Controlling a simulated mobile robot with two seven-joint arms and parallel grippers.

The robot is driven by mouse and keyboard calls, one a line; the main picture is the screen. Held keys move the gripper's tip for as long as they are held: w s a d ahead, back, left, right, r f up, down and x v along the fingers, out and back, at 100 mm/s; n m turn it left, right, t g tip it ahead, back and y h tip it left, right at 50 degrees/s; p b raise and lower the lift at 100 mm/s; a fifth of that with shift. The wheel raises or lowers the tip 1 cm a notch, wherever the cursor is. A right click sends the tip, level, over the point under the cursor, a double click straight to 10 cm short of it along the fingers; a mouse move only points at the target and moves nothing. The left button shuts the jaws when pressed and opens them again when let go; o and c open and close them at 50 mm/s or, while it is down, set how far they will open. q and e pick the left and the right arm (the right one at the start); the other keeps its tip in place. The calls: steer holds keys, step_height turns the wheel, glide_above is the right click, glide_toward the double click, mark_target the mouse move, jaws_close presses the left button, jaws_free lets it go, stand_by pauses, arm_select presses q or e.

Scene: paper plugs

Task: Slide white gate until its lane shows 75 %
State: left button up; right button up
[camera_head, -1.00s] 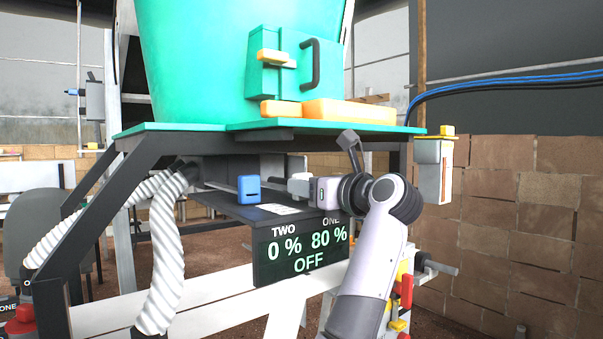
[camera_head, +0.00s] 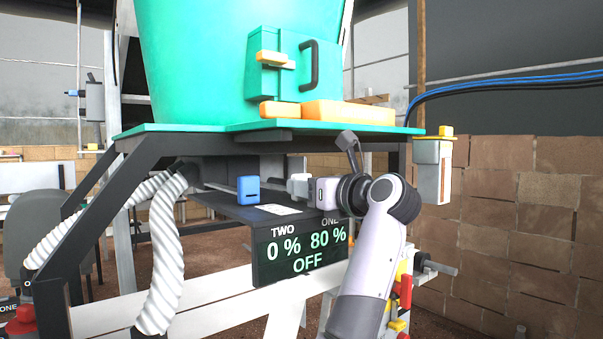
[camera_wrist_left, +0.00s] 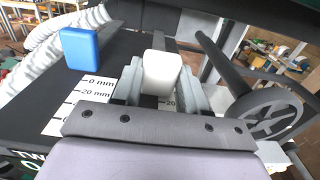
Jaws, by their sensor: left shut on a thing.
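The white gate (camera_head: 299,186) stands on the dark shelf under the green hopper. It also shows in the left wrist view (camera_wrist_left: 162,74), between my left gripper's two fingers (camera_wrist_left: 160,88). In the head view my left gripper (camera_head: 308,189) reaches it from the right and is shut on it. The blue gate (camera_head: 249,188) stands apart to its left, also in the wrist view (camera_wrist_left: 79,49). The display (camera_head: 300,250) reads TWO 0 %, ONE 80 % and OFF. My right gripper is in neither view.
A millimetre scale (camera_wrist_left: 88,100) lies on the shelf beside the gates, partly hidden by my gripper. A dark rod with a handwheel (camera_wrist_left: 268,113) runs to the right of my gripper. White ribbed hoses (camera_head: 162,250) hang at the left.

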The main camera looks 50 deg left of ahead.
arm_select(q)
steer(key=shift+s+a+r, duration=0.1)
steer(key=shift+a+r, duration=0.35)
stand_by(2.0)
steer(key=o, duration=1)
steer(key=shift+d, duration=0.1)
steer(key=shift+d+f, duration=0.4)
steer(key=shift+d, duration=1.15)
